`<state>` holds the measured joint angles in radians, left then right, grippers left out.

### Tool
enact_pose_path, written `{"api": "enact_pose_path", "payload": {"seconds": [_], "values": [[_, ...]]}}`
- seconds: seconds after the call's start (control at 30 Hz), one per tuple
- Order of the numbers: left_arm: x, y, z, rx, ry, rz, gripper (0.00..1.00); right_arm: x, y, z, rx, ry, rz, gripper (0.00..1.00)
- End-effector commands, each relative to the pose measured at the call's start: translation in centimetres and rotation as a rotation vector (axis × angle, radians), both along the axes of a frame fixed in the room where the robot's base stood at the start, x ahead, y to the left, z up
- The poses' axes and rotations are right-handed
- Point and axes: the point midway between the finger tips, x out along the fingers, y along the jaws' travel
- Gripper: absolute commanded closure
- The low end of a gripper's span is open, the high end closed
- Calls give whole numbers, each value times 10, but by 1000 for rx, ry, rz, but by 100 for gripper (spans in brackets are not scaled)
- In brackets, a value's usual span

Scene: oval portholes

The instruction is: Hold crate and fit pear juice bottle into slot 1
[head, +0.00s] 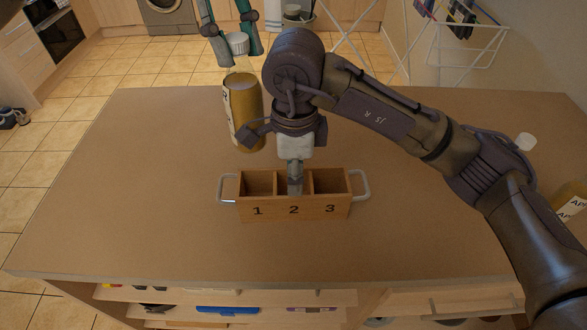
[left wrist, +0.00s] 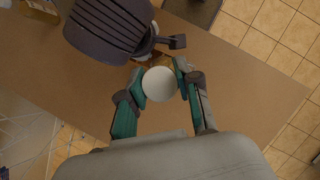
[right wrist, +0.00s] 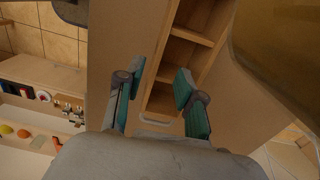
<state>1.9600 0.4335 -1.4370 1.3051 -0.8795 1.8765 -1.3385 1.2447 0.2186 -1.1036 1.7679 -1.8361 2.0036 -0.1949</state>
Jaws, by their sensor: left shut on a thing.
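The wooden crate (head: 254,209) sits on the table with slots 1, 2 and 3 and a handle at each end. It also shows in the right wrist view (right wrist: 192,36). The yellow juice bottle (head: 246,102) is upright behind and left of the crate, its label mostly turned away. My left gripper (head: 232,42) is shut on it at the white cap (left wrist: 160,84). My right gripper (head: 294,186) points down at the crate's middle, fingers apart, one overlapping the opening in the right wrist view (right wrist: 160,88). Whether it touches the crate is unclear.
Another bottle (head: 572,207) with a partly visible "AP" label stands at the right edge, partly behind my right arm. The table (head: 130,190) is clear left of the crate. Open shelves (head: 225,297) with small items lie below its front edge. A drying rack (head: 465,45) stands beyond.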

Motion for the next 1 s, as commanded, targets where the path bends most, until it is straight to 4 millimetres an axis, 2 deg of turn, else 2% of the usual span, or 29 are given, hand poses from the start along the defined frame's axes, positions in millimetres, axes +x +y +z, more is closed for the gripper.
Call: {"api": "enact_pose_path", "payload": {"seconds": [0.4,0.53,0.73,1.0], "values": [[0,0,1,-2,-1,0,100,-2,0,-75,0,7,1,62],[0,0,1,-2,-1,0,100,-2,0,-94,0,6,2,62],[0,0,1,-2,-1,0,100,-1,1,-109,1,3,2,62],[0,0,1,-2,-1,0,100,-1,0,-111,1,3,2,62]]}}
